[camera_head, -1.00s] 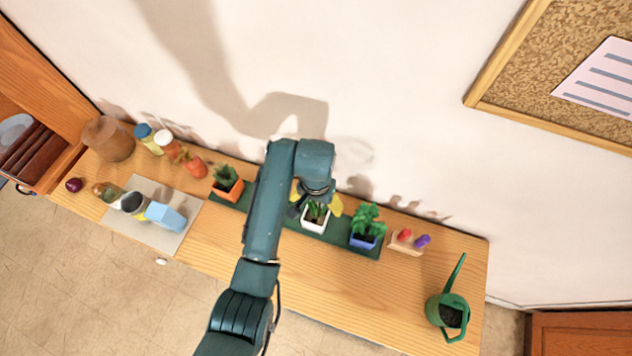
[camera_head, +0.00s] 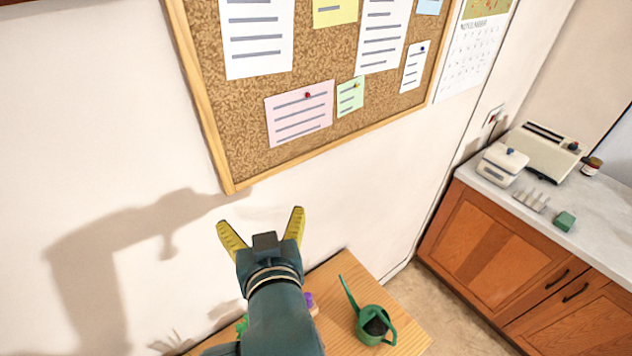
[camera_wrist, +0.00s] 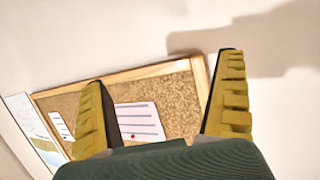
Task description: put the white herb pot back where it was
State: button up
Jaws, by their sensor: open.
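My gripper (camera_head: 262,228) is open and empty. Its yellow fingers point up, raised in front of the wall just below the cork board. In the wrist view the open fingers (camera_wrist: 163,105) have only wall and cork board between and beyond them. The white herb pot is not in view now. A bit of green leaf (camera_head: 241,326) shows beside my arm, at the wall edge of the wooden table (camera_head: 405,325). My arm hides most of that stretch of table.
A green watering can (camera_head: 373,326) stands on the table's right part. A purple-topped item (camera_head: 309,299) shows just right of my arm. The cork board (camera_head: 240,150) hangs above. A counter (camera_head: 590,215) with a toaster (camera_head: 545,150) stands at the right.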

jog(key=s+d+r+m+t+h, duration=0.1)
jog(key=s+d+r+t, duration=0.3)
jog(key=r, duration=0.4)
jog(key=s+d+r+m+t+h, duration=0.1)
jog(key=s+d+r+t+h, duration=0.1)
jog(key=s+d+r, duration=0.5)
notch_tip(320, 180, up, 2)
jog(key=shift+d+r+t, duration=0.25)
jog(key=shift+d+t, duration=0.45)
jog(key=shift+t, duration=0.2)
